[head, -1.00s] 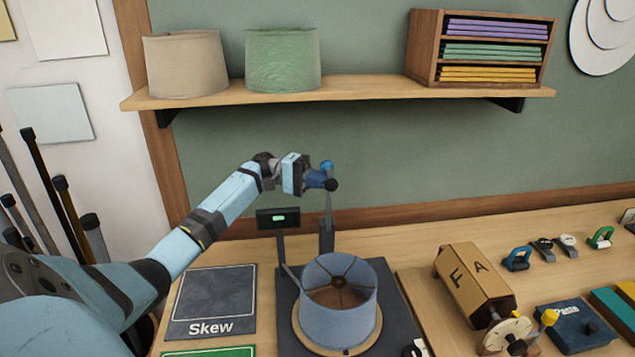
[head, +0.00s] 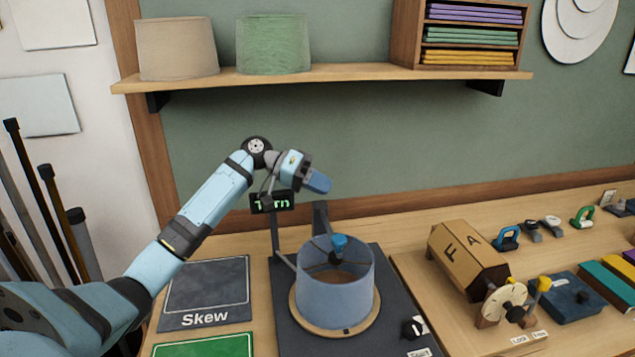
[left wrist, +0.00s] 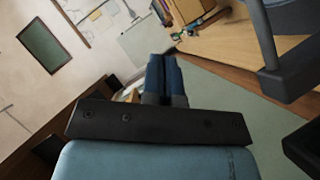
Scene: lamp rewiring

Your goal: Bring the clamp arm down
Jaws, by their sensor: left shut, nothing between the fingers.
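The blue lampshade (head: 335,285) stands upright on a round wooden plate (head: 356,322) on the dark fixture base. The clamp arm lies lowered from the grey post (head: 320,217) behind the shade. Its blue end (head: 339,241) and a dark knob show at the shade's top opening; whether it presses on the shade's frame I cannot tell. My left gripper (head: 317,183) is shut and empty, above the post and apart from the clamp arm. Its closed blue fingers also show in the left wrist view (left wrist: 165,75). My right gripper is not in view.
A small display (head: 272,203) reading "Turn" stands left of the post, close below my left gripper. A dark "Skew" mat (head: 207,290) lies left. A shelf (head: 330,75) crosses the wall above.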

